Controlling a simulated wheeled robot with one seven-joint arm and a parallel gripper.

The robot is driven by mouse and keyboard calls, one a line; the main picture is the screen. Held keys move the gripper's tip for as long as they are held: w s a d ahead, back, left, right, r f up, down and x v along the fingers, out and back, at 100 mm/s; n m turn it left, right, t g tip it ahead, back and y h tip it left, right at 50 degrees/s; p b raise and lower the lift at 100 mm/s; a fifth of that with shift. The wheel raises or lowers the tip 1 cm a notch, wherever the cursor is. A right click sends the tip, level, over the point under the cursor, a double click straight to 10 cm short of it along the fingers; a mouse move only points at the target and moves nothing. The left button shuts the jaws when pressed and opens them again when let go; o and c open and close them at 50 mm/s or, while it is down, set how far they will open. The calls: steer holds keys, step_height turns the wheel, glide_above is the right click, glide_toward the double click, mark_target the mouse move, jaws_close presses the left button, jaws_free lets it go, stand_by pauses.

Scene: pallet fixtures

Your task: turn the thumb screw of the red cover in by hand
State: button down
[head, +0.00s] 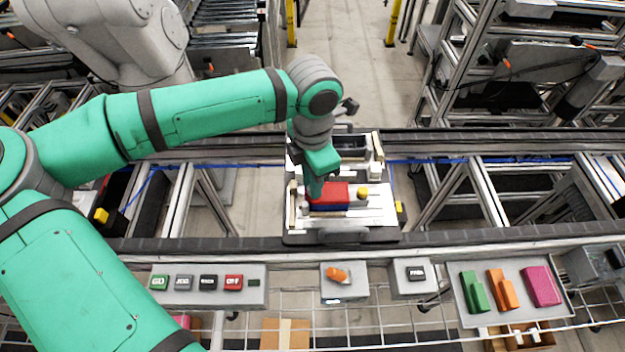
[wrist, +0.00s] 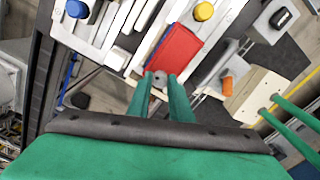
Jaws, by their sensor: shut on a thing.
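The red cover (head: 328,194) sits on a blue part in the fixture on the pallet (head: 375,217). In the wrist view the red cover (wrist: 173,58) lies just beyond my fingertips. My gripper (head: 314,192) points down at the left end of the cover. In the wrist view my gripper (wrist: 166,82) has its two green fingers on either side of a small grey round piece, which looks like the thumb screw (wrist: 158,79). The fingers are shut on it at the cover's near end. How deep the screw sits cannot be told.
A yellow knob (head: 362,192) stands right of the cover; a blue knob (wrist: 76,8) shows in the wrist view. In front are a button panel (head: 208,291), an orange part (head: 337,274) on a small stand, and a tray (head: 515,311) with green, orange and pink parts.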

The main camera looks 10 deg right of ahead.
steer(key=m, duration=1.1)
steer(key=shift+d, duration=0.1)
steer(key=shift+m, duration=1.4)
steer(key=c, duration=1.6)
jaws_free()
steer(key=shift+w, duration=0.1)
step_height(320, 180, up, 11)
steer(key=shift+f, duration=0.1)
